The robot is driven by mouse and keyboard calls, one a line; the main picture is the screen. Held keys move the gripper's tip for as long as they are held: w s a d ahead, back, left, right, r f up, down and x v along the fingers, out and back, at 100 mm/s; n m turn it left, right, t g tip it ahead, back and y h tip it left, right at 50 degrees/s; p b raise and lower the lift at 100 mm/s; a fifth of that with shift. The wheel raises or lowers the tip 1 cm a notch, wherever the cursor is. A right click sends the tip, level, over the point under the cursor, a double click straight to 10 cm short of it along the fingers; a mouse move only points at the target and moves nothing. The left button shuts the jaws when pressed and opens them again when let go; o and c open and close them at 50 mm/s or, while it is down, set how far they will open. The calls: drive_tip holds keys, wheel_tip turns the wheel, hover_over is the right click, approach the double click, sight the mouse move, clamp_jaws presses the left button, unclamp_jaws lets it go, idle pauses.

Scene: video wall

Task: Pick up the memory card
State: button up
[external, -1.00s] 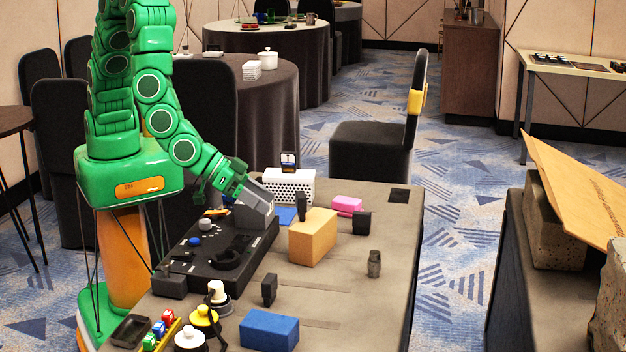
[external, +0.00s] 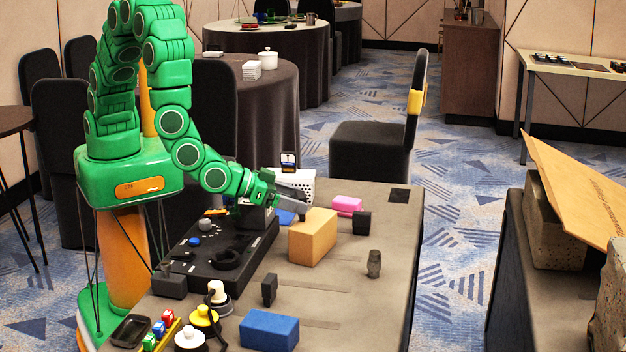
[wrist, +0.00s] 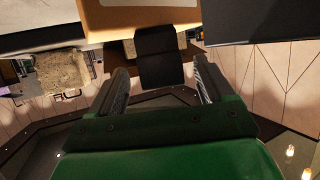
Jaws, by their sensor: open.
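A small dark upright piece (external: 303,214) stands on the tan box (external: 318,240), partly hidden by my gripper. Another small dark piece with a blue and white label (external: 289,160) stands on the white perforated box (external: 307,184) and looks like a card. I cannot tell for sure which is the memory card. My gripper (external: 306,199) is open, with its fingers reaching right over the near side of the white box, close to the dark piece on the tan box. In the wrist view, a dark flat-faced piece (wrist: 158,58) lies between the open fingers (wrist: 160,78); contact cannot be told.
A black console (external: 220,252) lies left of the tan box. A pink block (external: 347,203) and black block (external: 362,222) stand to its right. The table's right side is mostly clear.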

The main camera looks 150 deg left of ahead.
sight(320, 219)
drive_tip(key=shift+x, duration=2.05)
drive_tip(key=c, duration=1.1)
drive_tip(key=shift+r, duration=0.1)
drive_tip(key=shift+r, duration=0.1)
wheel_tip(320, 219, up, 9)
drive_tip(key=shift+w+a+f, duration=0.3)
drive_tip(key=shift+a+f, duration=0.05)
drive_tip(key=shift+f, duration=1.15)
drive_tip(key=shift+w+a+f, duration=0.35)
drive_tip(key=shift+f, duration=1.2)
drive_tip(key=shift+w+a+f, duration=0.3)
drive_tip(key=shift+a+f, duration=0.1)
drive_tip(key=shift+f, duration=1.1)
